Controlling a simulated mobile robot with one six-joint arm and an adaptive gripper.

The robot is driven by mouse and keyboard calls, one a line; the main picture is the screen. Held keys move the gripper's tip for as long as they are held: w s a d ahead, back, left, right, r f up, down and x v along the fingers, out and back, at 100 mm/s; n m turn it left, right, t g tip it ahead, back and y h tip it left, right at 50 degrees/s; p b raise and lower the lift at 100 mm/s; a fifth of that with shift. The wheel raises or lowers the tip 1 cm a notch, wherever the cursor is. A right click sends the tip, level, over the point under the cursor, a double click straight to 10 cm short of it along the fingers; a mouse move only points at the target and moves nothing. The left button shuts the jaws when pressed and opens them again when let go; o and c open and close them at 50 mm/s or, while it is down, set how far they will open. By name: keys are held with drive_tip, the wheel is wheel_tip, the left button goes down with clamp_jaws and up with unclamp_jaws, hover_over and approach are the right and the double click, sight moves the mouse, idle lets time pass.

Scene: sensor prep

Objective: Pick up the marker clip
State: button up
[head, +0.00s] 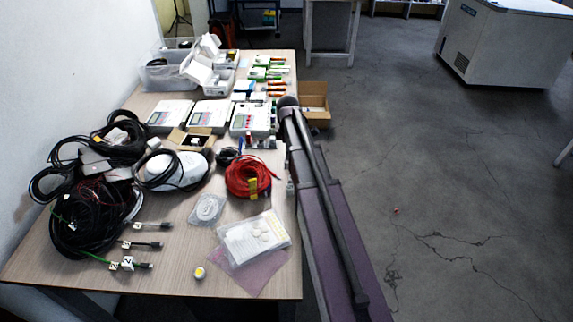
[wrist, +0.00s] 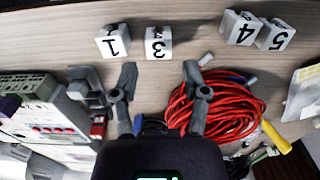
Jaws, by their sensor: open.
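Several white numbered blocks, which look like marker clips, lie on the wooden table in the wrist view. The block marked 1 (wrist: 113,41) and the block marked 3 (wrist: 158,43) lie apart at upper middle. The blocks marked 4 (wrist: 240,27) and 5 (wrist: 275,35) lie close together at upper right. I cannot tell which one is meant. My gripper (wrist: 160,76) is open and empty, its fingertips just below block 3 in the picture. White labelled pieces (head: 128,263) also show there by cable ends.
A red cable coil (wrist: 215,105) lies beside and below the right finger, with a yellow-tagged part (wrist: 276,137). White boxed devices (wrist: 45,115) stand at left. In the head view, black cables (head: 85,225) crowd the table's left; bare wood (head: 160,275) shows at the front.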

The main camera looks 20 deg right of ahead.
sight(287, 164)
drive_tip(key=shift+w+f+b, duration=0.15)
drive_tip(key=shift+f+b, duration=2.2)
drive_tip(key=shift+f, duration=0.2)
drive_tip(key=shift+c, duration=0.2)
drive_tip(key=c, duration=0.6)
